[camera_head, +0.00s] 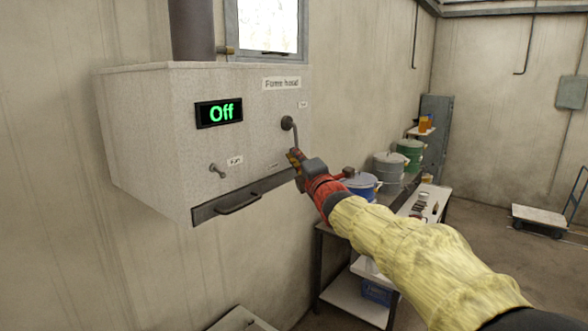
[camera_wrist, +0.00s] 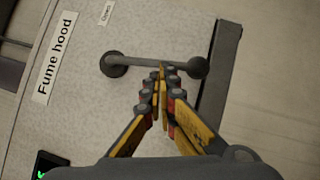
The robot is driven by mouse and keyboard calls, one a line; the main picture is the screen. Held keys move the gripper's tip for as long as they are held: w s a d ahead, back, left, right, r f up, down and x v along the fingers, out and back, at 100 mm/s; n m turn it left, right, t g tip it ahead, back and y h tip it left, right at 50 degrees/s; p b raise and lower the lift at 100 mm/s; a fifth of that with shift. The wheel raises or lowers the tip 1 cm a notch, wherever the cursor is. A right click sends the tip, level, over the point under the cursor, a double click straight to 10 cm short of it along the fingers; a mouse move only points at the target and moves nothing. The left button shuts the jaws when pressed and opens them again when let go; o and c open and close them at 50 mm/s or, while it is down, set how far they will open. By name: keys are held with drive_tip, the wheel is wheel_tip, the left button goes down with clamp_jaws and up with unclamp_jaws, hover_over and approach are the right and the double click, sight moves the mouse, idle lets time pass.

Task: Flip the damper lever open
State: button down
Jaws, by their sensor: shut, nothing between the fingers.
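The damper lever (camera_head: 294,136) is on the front of the white fume hood, at its right side. It hangs down from a round dark pivot. In the wrist view the lever (camera_wrist: 150,63) is a grey rod running from the pivot at left to a knob (camera_wrist: 198,67) at right. My gripper (camera_head: 295,158) is at the lever's lower end, which it partly hides. In the wrist view the gripper's fingertips (camera_wrist: 163,74) are together and empty, right beside the rod near the knob. I cannot tell whether they touch it.
The fume hood (camera_head: 150,120) has a display (camera_head: 219,113) reading "Off", a small fan knob (camera_head: 217,170) and a drawer-like handle (camera_head: 238,204) below. A table (camera_head: 330,232) with a blue pot (camera_head: 361,185) stands behind my arm. Floor at the right is mostly free.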

drive_tip(key=w+d+r+n+y+b, duration=0.1)
drive_tip(key=w+d+n+y+b, duration=0.3)
drive_tip(key=n+y+b, duration=0.3)
drive_tip(key=w+n+b, duration=0.1)
drive_tip(key=n+b, duration=0.4)
drive_tip(key=b, duration=0.3)
drive_tip(key=shift+w+r+y+b, duration=0.3)
drive_tip(key=shift+w+b, duration=0.05)
drive_tip(key=shift+w, duration=0.05)
drive_tip(key=shift+w+d+r, duration=0.1)
drive_tip(key=shift+w+d, duration=0.05)
drive_tip(key=shift+d, duration=0.05)
idle(0.3)
drive_tip(key=a+f+b+v, duration=0.2)
drive_tip(key=b+v, duration=0.3)
drive_tip(key=v, duration=0.7)
drive_tip(key=shift+s+f, duration=0.3)
